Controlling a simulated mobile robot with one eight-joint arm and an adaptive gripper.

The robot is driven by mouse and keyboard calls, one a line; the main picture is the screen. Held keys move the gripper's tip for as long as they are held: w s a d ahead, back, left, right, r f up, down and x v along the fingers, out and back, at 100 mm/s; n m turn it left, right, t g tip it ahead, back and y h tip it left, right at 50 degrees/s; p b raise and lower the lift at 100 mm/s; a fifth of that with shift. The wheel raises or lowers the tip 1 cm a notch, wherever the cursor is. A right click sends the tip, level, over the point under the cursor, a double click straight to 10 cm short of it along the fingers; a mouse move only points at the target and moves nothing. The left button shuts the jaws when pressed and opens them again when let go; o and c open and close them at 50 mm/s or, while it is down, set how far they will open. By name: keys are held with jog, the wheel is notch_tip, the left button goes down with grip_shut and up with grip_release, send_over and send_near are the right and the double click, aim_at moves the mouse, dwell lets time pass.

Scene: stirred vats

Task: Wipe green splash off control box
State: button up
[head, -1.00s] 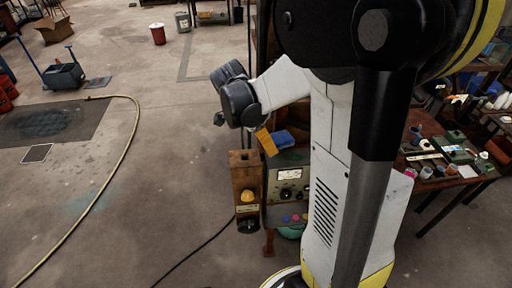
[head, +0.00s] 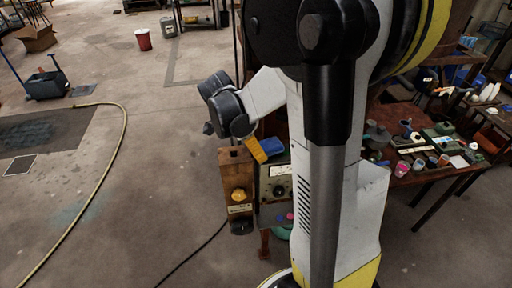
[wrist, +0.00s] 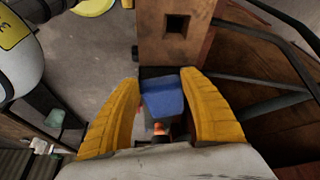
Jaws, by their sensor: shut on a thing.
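The control box (head: 268,210) is a grey-green panel with a round dial and small coloured buttons, partly hidden behind my arm. My gripper (head: 263,149) is just above its top, its orange fingers shut on a blue sponge-like block (head: 273,147). In the wrist view, the block (wrist: 162,97) sits between the two yellow-orange fingertips of my gripper (wrist: 160,100). I cannot tell whether the block touches the box. No green splash can be made out clearly; the block and my arm hide part of the box.
A wooden box with a yellow button (head: 238,195) stands directly left of the control box. A cluttered red-brown table (head: 400,178) is at right, behind my arm. A hose (head: 112,165) curves across the floor at left. The floor in front is largely open.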

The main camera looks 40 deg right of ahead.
aim_at(266, 147)
jog(key=shift+f, duration=0.3)
dwell(0.5)
jog(key=shift+r, duration=0.1)
jog(key=shift+s+d+r+b, duration=0.1)
jog(key=shift+s+d+b, duration=0.1)
jog(key=shift+s+d, duration=0.4)
jog(key=shift+s+d+b, duration=0.15)
jog(key=shift+s+d, duration=0.15)
jog(key=shift+d, duration=0.5)
jog(key=shift+s+d+f+b, duration=0.1)
jog(key=shift+s+d+b, duration=0.1)
jog(key=shift+s+d, duration=0.55)
jog(key=shift+s+d+f+b, duration=0.1)
jog(key=shift+s+d+b, duration=0.2)
jog(key=shift+d, duration=0.8)
jog(key=shift+s+d+f+b, duration=0.15)
jog(key=shift+s+d, duration=0.45)
jog(key=shift+d, duration=0.3)
jog(key=shift+f, duration=0.1)
jog(key=shift+w+a+f+b, duration=0.15)
jog(key=shift+w+a+b, duration=0.25)
jog(key=shift+w+a, duration=0.7)
jog(key=shift+w+a+f+b, duration=0.1)
jog(key=shift+w+a+b, duration=0.4)
jog(key=shift+a, duration=1.1)
jog(key=shift+w+a+f+b, duration=0.15)
jog(key=shift+w+a+b, duration=0.15)
jog(key=shift+w+a, duration=0.85)
jog(key=shift+s+a, duration=0.15)
jog(key=shift+s, duration=0.15)
